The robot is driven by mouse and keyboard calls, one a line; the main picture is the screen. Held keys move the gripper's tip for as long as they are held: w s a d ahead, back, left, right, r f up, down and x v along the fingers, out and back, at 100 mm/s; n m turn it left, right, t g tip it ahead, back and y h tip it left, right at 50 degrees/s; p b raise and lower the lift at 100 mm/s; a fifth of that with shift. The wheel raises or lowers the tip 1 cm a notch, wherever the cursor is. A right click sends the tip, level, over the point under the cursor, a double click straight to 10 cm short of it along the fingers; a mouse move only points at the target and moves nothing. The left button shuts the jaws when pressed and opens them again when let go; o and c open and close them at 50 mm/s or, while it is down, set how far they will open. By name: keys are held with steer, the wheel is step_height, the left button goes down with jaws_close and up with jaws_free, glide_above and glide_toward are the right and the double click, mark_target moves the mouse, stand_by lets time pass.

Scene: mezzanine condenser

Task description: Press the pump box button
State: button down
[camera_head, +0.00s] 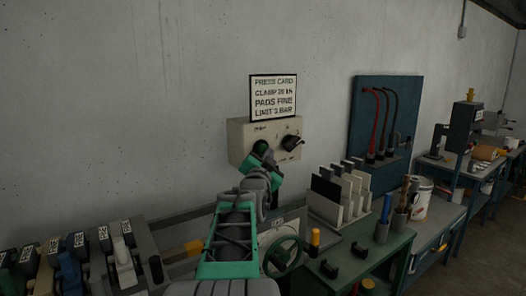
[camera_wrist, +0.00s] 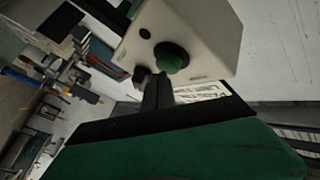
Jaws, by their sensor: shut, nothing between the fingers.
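The pump box (camera_head: 238,139) is a pale beige box on the wall, with a black knob (camera_head: 291,142) on its right side. In the wrist view the pump box (camera_wrist: 213,28) is close and tilted. Its round green button (camera_wrist: 172,57) shows there, just above and right of my fingertips. The black knob (camera_wrist: 141,75) is left of them. My gripper (camera_wrist: 158,78) is shut and empty, its dark fingers side by side. I cannot tell whether the fingertips touch the box. In the head view my arm covers the lower left of the box front.
A sign (camera_head: 273,97) is on the wall above the box. Below are a handwheel (camera_head: 282,256), a rack of upright plates (camera_head: 340,197) and a green bench (camera_head: 375,243). A blue board with hoses (camera_head: 366,112) is to the right. The wall left of the box is clear.

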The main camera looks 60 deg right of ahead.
steer(key=shift+w+d, duration=0.2)
steer(key=shift+w, duration=0.2)
stand_by(0.3)
steer(key=shift+b, duration=0.3)
steer(key=shift+s+a+b, duration=0.25)
steer(key=shift+s+b, duration=0.15)
steer(key=shift+s, duration=0.1)
steer(key=shift+s+a+b, duration=0.25)
steer(key=shift+s+b, duration=0.15)
steer(key=shift+s, duration=0.05)
steer(key=s+a+b, duration=0.1)
steer(key=s+b, duration=0.2)
steer(key=s+a+b, duration=0.1)
steer(key=s+b, duration=0.1)
steer(key=shift+s+a, duration=0.15)
steer(key=shift+a, duration=0.2)
stand_by(0.8)
